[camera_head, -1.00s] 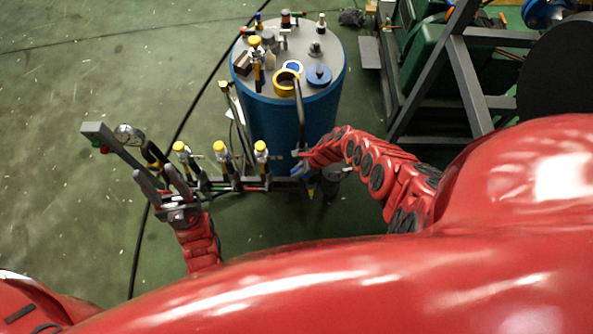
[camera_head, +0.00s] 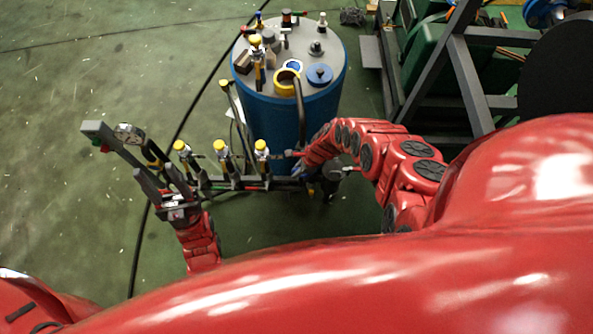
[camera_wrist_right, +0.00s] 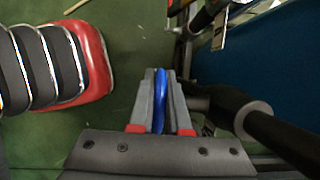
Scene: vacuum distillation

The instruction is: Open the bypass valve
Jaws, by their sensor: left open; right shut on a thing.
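My right gripper (camera_wrist_right: 160,85) is shut on a thin blue valve handle (camera_wrist_right: 159,98), which stands between its two grey fingers in the right wrist view. In the head view this gripper (camera_head: 304,172) is small and partly hidden, at the right end of the pipe manifold in front of the blue tank. I cannot tell the handle's turn angle. My left gripper (camera_head: 160,178) is open at the manifold's left end, close to the pipe with the gauge (camera_head: 129,134). I cannot tell whether it touches the pipe.
Several yellow-capped valves (camera_head: 220,147) stand along the manifold. The blue tank (camera_head: 270,122) with fittings on its lid is behind it. A grey metal frame (camera_head: 466,68) stands at the right. A black cable (camera_head: 183,122) crosses the green floor, which is clear at left.

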